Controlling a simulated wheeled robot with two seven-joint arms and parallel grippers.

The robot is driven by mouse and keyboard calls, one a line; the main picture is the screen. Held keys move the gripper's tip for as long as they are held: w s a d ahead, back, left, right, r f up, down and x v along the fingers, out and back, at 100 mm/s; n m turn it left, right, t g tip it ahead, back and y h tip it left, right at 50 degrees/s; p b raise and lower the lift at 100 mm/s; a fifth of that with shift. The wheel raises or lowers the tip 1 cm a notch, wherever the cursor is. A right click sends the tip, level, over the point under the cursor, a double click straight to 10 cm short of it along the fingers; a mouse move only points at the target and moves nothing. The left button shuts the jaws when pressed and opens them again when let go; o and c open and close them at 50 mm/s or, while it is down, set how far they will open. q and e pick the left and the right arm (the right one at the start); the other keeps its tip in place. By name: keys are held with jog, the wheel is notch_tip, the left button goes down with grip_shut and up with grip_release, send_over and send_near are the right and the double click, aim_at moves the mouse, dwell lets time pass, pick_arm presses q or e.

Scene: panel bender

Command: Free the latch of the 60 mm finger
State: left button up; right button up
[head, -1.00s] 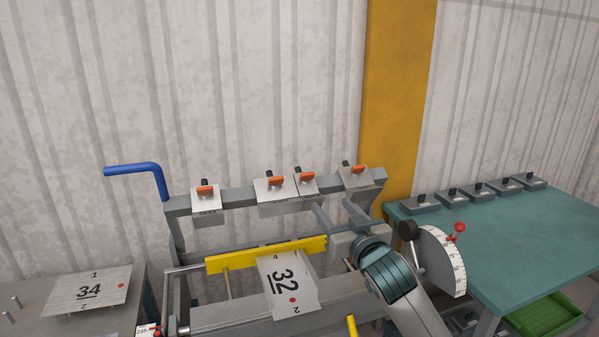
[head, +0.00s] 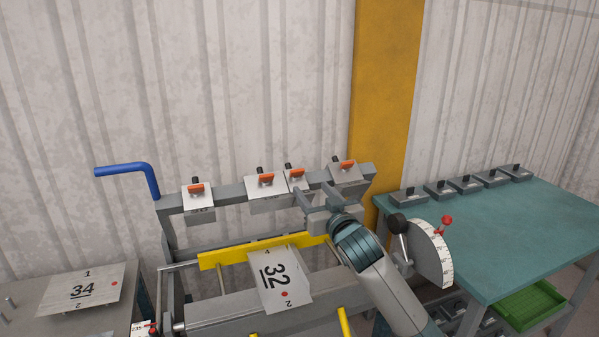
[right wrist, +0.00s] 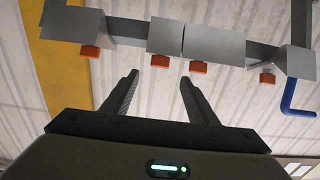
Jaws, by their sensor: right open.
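Several metal fingers with orange latches sit along the upper beam (head: 226,194). From left to right these are a left finger (head: 199,202), a wide finger (head: 262,190), a narrow finger (head: 298,183) and a right finger (head: 347,176). Their size labels are too small to read, so I cannot tell which is 60 mm. My right gripper (head: 315,191) is open and empty, just in front of and below the beam. In the right wrist view its fingertips (right wrist: 160,76) point toward the narrow finger (right wrist: 165,35), whose orange latch (right wrist: 160,61) shows between them. My left gripper is out of view.
A blue handle (head: 130,170) stands at the beam's left end. A plate marked 32 (head: 279,279) lies by the yellow bar (head: 228,258). An angle dial (head: 433,255) with black and red knobs stands right of my arm. A green table (head: 500,230) holds several spare blocks.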

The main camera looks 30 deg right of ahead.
aim_at(298, 173)
jog(key=p+x, duration=0.3)
jog(key=x, duration=0.7)
jog(key=shift+w, duration=0.4)
jog(key=c, duration=1.1)
